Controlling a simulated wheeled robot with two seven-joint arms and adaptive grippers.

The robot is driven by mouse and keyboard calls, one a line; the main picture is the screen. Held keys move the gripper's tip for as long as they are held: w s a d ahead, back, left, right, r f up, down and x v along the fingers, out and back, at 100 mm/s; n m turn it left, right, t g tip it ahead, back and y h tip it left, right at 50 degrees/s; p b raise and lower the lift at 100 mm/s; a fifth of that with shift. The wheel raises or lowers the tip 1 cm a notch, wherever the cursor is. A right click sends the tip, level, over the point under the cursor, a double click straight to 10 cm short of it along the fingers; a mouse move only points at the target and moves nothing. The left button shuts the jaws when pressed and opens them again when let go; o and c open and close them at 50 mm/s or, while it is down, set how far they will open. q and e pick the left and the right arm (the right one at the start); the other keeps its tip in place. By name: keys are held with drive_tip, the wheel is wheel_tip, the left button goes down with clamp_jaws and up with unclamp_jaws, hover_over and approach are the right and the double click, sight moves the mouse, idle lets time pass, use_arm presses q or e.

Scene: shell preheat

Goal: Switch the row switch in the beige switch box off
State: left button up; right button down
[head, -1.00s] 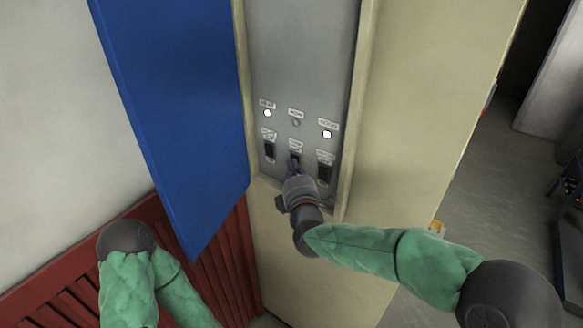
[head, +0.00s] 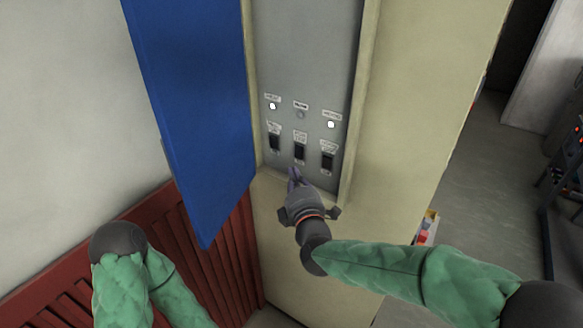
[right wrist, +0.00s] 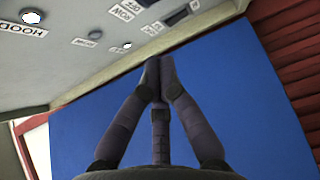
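The beige switch box (head: 395,130) stands open, with a grey panel (head: 305,60) inside. Three dark switches sit in a row there. The middle one (head: 299,152) appears to be the row switch; a label reading ROW OFF (right wrist: 130,10) shows in the right wrist view. The lamp above it (head: 300,115) is unlit. My right gripper (head: 294,175) is just below the middle switch, fingers pointing up at the panel. Its fingertips (right wrist: 158,62) meet in the right wrist view, with nothing between them. Contact with the panel is not visible. My left gripper is out of view.
The blue door (head: 195,110) hangs open left of the panel. The left lamp (head: 272,106) and right lamp (head: 331,125) are lit white. Red slatted panelling (head: 215,250) lies below the door. Open floor (head: 475,170) shows at the right.

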drive_tip(key=s, duration=0.3)
drive_tip(key=shift+s+d+r, duration=0.1)
drive_tip(key=shift+s+d, duration=0.25)
drive_tip(key=s+d+f+m+g+b, duration=0.2)
drive_tip(key=f+m+g, duration=0.25)
drive_tip(key=f, duration=1.25)
drive_tip(key=s+d+f+m+g+b, duration=0.1)
drive_tip(key=d+f+m+g+b, duration=0.25)
drive_tip(key=f, duration=1.35)
drive_tip(key=s+f+m+g+b, duration=0.1)
drive_tip(key=s+f+m+g, duration=0.3)
drive_tip(key=s+f+m, duration=0.3)
drive_tip(key=s+f+m+g+y+b, duration=0.1)
drive_tip(key=s+f+m+g, duration=0.4)
drive_tip(key=s+f, duration=1)
wheel_tip(320, 180, down, 3)
drive_tip(key=m+b, duration=0.1)
drive_tip(key=m, duration=0.1)
drive_tip(key=shift+d+m+g+b, duration=0.2)
drive_tip(key=shift+m+g+b, duration=0.1)
drive_tip(key=shift+f, duration=0.1)
